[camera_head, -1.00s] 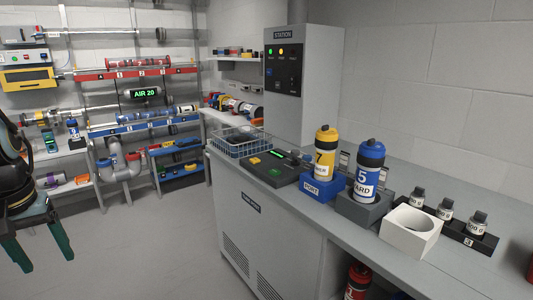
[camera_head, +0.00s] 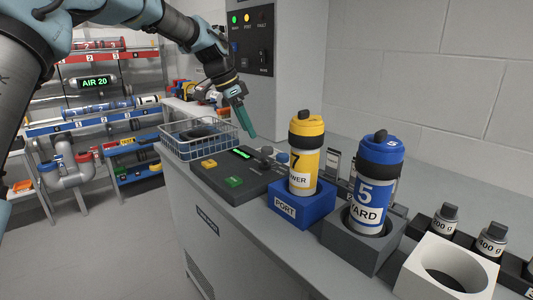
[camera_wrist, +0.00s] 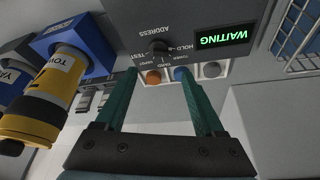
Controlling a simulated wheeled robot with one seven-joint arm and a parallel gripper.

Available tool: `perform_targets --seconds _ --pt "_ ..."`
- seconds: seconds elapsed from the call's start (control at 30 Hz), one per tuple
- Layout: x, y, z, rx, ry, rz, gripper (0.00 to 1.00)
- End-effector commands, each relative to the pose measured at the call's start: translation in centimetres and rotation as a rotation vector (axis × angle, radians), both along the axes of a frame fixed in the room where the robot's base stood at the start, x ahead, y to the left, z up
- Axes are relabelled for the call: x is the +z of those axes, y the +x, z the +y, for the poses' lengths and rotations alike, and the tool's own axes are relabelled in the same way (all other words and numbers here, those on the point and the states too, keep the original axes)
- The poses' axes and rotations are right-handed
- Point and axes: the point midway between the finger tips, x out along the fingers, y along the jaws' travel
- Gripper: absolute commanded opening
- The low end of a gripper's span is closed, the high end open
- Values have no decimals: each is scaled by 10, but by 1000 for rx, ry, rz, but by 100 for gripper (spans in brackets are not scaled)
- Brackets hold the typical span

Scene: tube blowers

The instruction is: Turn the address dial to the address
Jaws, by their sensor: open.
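The address dial (camera_wrist: 158,47) is a dark knob on the dark console panel, under the word ADDRESS, which appears inverted in the wrist view. Small labels surround the dial; I can read TOWER and DEPOT, but its exact setting is unclear. The console (camera_head: 211,180) has a green display reading WAITING (camera_wrist: 224,38). My gripper (camera_wrist: 158,68) is open and empty, with its green fingers on either side below the dial. In the head view my gripper (camera_head: 250,134) points down over the console's far right end. I cannot tell whether it touches anything.
A yellow TOWER carrier (camera_head: 305,160) stands in the blue PORT block (camera_head: 287,206), near the console. A blue YARD carrier (camera_head: 372,188) stands in a grey block. A wire basket (camera_head: 200,150) is behind the console. Orange (camera_wrist: 153,77), blue and grey round pieces sit beside the dial.

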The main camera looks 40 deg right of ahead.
Motion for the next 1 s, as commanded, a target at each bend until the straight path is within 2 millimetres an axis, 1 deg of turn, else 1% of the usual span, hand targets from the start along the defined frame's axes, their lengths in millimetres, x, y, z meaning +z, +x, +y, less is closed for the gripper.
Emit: perform_targets --seconds 0.03,0.17,0.27,0.5,0.7,0.83,1.0 --pt "-1 -3 -5 -15 -6 -1 71" --pt "-9 -5 -10 -22 -6 1 71" --pt "-23 -8 -15 -22 -4 1 71" --pt "-65 -14 -30 -19 -4 1 71" --pt "-89 -18 -39 -18 -5 0 71" --pt "-96 -19 -42 -17 -7 -1 71" --pt "-98 -19 -43 -16 -7 -2 71"
